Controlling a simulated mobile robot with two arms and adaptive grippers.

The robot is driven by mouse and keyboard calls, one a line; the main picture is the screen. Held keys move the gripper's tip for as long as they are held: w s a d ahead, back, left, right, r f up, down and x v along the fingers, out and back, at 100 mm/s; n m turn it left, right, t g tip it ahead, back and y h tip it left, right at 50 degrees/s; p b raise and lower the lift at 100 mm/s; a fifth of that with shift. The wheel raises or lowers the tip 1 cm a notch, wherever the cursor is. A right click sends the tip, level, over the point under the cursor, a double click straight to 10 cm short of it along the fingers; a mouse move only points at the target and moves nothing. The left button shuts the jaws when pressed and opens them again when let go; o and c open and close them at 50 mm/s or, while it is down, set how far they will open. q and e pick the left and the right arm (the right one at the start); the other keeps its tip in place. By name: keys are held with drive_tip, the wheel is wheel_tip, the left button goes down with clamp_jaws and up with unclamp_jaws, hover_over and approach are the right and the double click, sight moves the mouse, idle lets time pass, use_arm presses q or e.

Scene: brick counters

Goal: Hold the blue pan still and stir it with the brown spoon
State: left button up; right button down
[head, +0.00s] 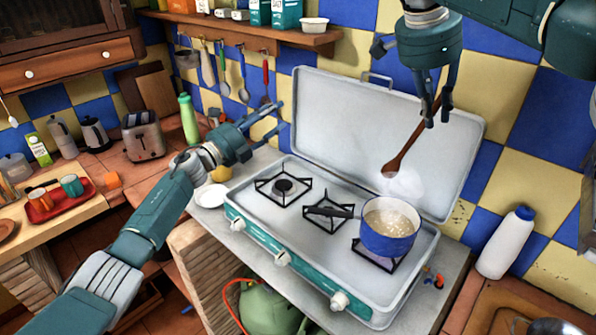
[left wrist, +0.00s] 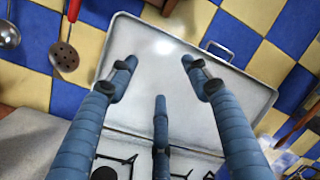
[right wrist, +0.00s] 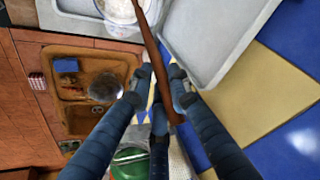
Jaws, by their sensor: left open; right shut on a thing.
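The blue pan (head: 388,238) sits on the front right burner of the camping stove, with pale, bubbling contents and its dark handle (head: 330,212) pointing left. The brown spoon (head: 403,152) is in my right gripper (head: 436,112), which is shut on its upper end. The spoon hangs tilted, its bowl down and left, above and behind the pan and apart from it. It also shows in the right wrist view (right wrist: 152,55).
The stove's raised lid (head: 340,110) stands behind the burners. A white bottle (head: 506,243) stands right of the stove. A green bottle (head: 188,120), a toaster (head: 143,136) and a red tray (head: 62,205) are at left. Utensils hang under the shelf (head: 235,32).

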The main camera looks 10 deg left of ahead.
use_arm(q)
drive_tip(key=s+d+r+m+g+h, duration=0.1)
drive_tip(key=s+d+m+g+h, duration=0.15)
drive_tip(key=d+m, duration=0.2)
drive_tip(key=s+d+r+m+g+h, duration=0.1)
drive_tip(key=d+r+m+g, duration=0.15)
drive_tip(key=d, duration=0.25)
drive_tip(key=m+g+y, duration=0.5)
drive_tip(key=m+g, duration=0.5)
drive_tip(key=m, duration=0.2)
hover_over(316, 207)
drive_tip(key=w+d, duration=0.2)
drive_tip(key=w, duration=0.1)
wheel_tip(316, 207, down, 6)
drive_tip(key=s+a+f+m+y, duration=0.2)
drive_tip(key=s+a+f+y, duration=0.1)
drive_tip(key=a+y, duration=0.35)
use_arm(e)
drive_tip(key=shift+a, duration=0.1)
use_arm(q)
drive_tip(key=shift+g+h, duration=0.4)
drive_tip(key=shift+h, duration=0.2)
drive_tip(key=x, duration=1.1)
drive_tip(key=shift+s+d+f, duration=0.1)
drive_tip(key=shift+s, duration=0.1)
clamp_jaws()
